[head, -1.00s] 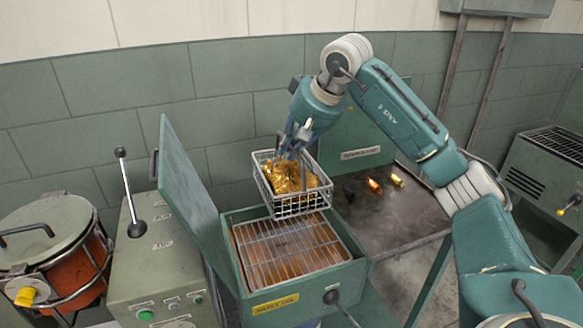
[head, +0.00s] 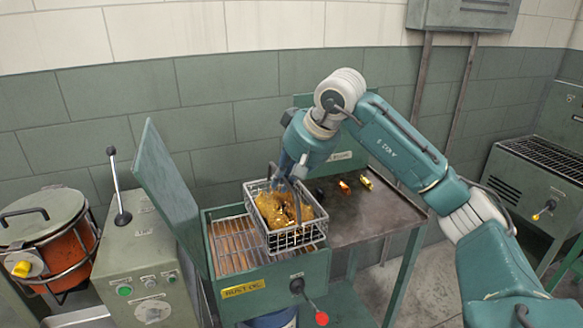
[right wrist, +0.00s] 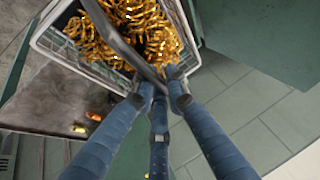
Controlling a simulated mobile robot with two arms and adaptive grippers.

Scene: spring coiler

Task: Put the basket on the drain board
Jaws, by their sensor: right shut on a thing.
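My right gripper (head: 291,182) is shut on the wire basket (head: 296,238), which holds golden coiled springs. The basket hangs over the right side of the green oil tank (head: 280,280), by the tank's edge with a dark metal-topped table (head: 380,222). A label on the panel behind that table is too small to read, and I cannot tell for sure that it is the drain board. In the right wrist view, the gripper fingers (right wrist: 160,88) close at the handle above the basket (right wrist: 88,72). My left gripper is not in view.
The tank's lid (head: 175,195) stands open on the left, with a wire grate (head: 235,245) inside the tank. A red-knobbed lever (head: 320,317) sticks out in front. Small coloured items (head: 365,182) lie at the table's back; its middle is clear.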

